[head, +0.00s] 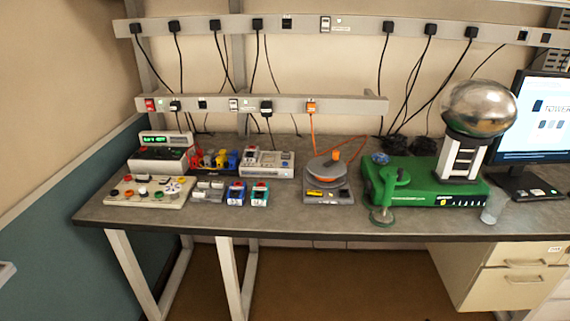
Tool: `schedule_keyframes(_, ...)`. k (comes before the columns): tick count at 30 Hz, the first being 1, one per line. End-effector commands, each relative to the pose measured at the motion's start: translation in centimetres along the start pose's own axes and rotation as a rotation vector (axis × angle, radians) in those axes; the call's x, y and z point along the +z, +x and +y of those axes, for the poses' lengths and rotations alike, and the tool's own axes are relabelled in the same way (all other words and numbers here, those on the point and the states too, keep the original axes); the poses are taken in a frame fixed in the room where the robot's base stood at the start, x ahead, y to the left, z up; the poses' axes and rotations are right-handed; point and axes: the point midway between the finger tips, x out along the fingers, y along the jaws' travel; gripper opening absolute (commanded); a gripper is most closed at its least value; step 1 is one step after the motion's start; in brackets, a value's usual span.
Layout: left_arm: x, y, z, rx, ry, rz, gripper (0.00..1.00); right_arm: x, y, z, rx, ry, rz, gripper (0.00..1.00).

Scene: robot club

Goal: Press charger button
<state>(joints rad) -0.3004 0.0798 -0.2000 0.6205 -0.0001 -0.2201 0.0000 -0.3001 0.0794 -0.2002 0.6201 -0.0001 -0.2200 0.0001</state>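No gripper of mine is in view. Several devices stand along the grey workbench (330,222), and I cannot tell for sure which is the charger. A device with a lit green display (154,140) stands at the left back. A pale panel with colored buttons and knobs (148,191) lies in front of it. A grey unit with a small screen and keys (267,163) stands further right. A grey device with a round top and orange parts (326,183) stands mid-bench. Single buttons are too small to make out.
A green box (430,197) bears a large silver sphere (479,108) at the right. A monitor (545,118) and a small clear cup (490,214) are beside it. Cables hang from the socket rails (350,28) above. The bench's front strip is mostly clear. Drawers (520,253) are below right.

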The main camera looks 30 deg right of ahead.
Motion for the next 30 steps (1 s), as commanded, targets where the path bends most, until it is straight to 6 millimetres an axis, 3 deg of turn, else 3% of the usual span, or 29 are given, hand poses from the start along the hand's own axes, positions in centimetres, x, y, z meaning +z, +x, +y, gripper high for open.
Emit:
schedule_keyframes(7,-0.03,0.00,0.00,0.000,0.000,0.000,0.40,0.01,0.00,0.03,0.000,0.000,0.000,0.00)
schedule_keyframes(30,-0.03,0.00,0.00,0.000,0.000,0.000,0.40,0.00,0.00,0.05,0.001,0.000,0.000,0.00)
